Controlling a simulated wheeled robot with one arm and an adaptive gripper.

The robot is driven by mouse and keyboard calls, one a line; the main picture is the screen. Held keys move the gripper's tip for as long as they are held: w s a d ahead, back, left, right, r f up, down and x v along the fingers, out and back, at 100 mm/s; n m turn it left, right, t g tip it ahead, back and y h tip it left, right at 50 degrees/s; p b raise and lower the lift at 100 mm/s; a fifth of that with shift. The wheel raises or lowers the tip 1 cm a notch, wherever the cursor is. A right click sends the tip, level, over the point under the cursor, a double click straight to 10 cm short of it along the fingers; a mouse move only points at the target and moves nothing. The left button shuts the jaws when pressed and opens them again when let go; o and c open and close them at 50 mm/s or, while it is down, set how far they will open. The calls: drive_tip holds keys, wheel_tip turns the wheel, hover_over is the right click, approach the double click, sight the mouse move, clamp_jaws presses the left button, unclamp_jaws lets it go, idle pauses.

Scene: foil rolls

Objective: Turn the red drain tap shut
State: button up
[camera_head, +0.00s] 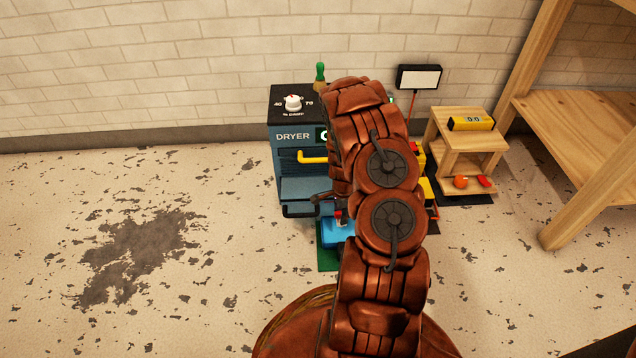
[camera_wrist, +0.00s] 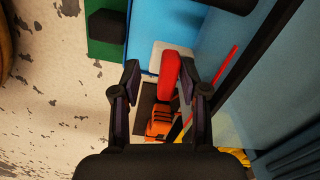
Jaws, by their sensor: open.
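The red tap handle (camera_wrist: 169,76) shows in the wrist view as a long red bar by a pale block on something blue. My gripper (camera_wrist: 162,64) is open, with one dark finger on each side of the red handle. I cannot tell whether either finger touches it. In the head view a small red piece (camera_head: 338,216) shows at the blue box (camera_head: 338,234) low in front of the dryer, probably the same tap. My arm hides most of that area and nearly all of my gripper there.
The dryer (camera_head: 287,145) with a yellow handle (camera_head: 314,158) stands against the wall. A wooden stand (camera_head: 469,145) is to its right. In the wrist view an orange object (camera_wrist: 160,124) and a thin red rod (camera_wrist: 225,65) lie close by. The floor on the left is clear.

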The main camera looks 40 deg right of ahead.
drive_tip(key=n, duration=0.4)
drive_tip(key=shift+s+f+n+b, duration=0.1)
drive_tip(key=shift+s+n+b, duration=0.05)
drive_tip(key=shift+n+b, duration=0.2)
drive_tip(key=n+b, duration=0.2)
drive_tip(key=n, duration=0.1)
drive_tip(key=shift+s+f+n, duration=0.1)
drive_tip(key=shift+n, duration=0.25)
drive_tip(key=a+r+n+p, duration=0.1)
drive_tip(key=a+r, duration=0.3)
drive_tip(key=r, duration=0.5)
drive_tip(key=a+r+n+p, duration=0.2)
drive_tip(key=a+r+p, duration=0.2)
drive_tip(key=r, duration=0.6)
drive_tip(key=s+a+r+n+p, duration=0.1)
drive_tip(key=a+r+p, duration=0.2)
drive_tip(key=r, duration=0.7)
drive_tip(key=shift+a+n+g+y, duration=0.3)
drive_tip(key=shift+a+g, duration=0.1)
drive_tip(key=shift+a, duration=0.85)
drive_tip(key=shift+s+r, duration=0.1)
drive_tip(key=shift+c, duration=0.2)
